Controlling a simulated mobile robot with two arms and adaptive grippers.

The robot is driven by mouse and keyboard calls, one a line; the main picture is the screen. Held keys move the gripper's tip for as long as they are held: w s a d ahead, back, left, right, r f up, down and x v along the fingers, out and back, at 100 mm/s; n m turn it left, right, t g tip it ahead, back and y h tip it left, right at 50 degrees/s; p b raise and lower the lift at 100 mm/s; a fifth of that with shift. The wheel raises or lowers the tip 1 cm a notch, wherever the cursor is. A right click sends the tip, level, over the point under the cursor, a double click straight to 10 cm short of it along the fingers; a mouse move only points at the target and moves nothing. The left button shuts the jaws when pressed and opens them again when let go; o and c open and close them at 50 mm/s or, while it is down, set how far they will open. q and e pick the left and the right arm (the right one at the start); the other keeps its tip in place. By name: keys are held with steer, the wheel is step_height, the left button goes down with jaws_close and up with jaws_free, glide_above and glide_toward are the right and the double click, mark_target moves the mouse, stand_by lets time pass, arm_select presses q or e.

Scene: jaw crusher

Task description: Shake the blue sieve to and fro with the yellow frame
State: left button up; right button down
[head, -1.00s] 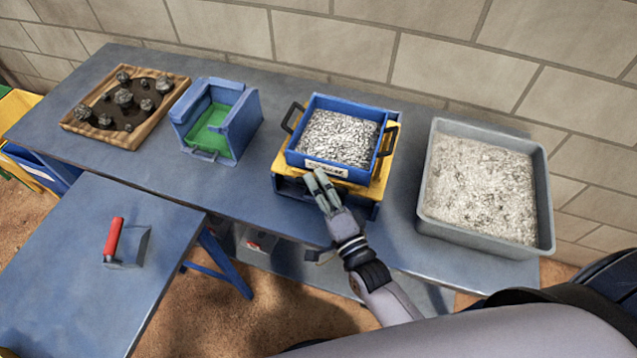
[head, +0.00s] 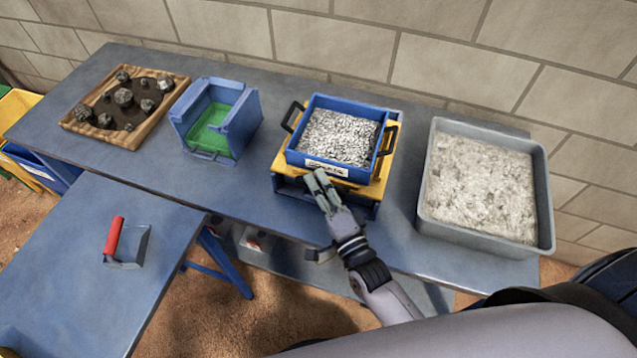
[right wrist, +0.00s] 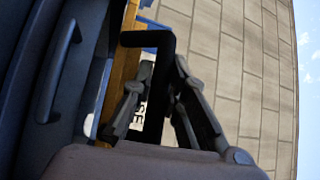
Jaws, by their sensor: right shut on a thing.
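The blue sieve (head: 339,135) is a square box full of pale grey gravel, with black handles on its left and right and a white label in front. It sits in the yellow frame (head: 378,186) on a blue stand (head: 362,208). My right gripper (head: 319,181) is at the front of the frame, just below the label. In the right wrist view its fingers (right wrist: 158,82) are shut on a black handle (right wrist: 157,100), beside a yellow strip of the frame. The fingers hide part of the frame's front in the head view. My left gripper is not in view.
A grey tray (head: 546,205) of pale fine material stands right of the sieve. Left are a blue box with green inside (head: 240,128) and a wooden tray of rocks (head: 146,136). A red-handled tool (head: 114,238) lies on the nearer table (head: 75,290). A brick wall stands behind.

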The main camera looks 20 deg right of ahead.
steer(key=shift+w+d, duration=0.6)
steer(key=shift+w, duration=0.3)
steer(key=shift+w+d+f, duration=0.1)
steer(key=shift+w+d, duration=0.15)
steer(key=shift+w, duration=0.05)
steer(key=c, duration=1.8)
jaws_free()
steer(key=shift+c, duration=0.2)
steer(key=v, duration=1.2)
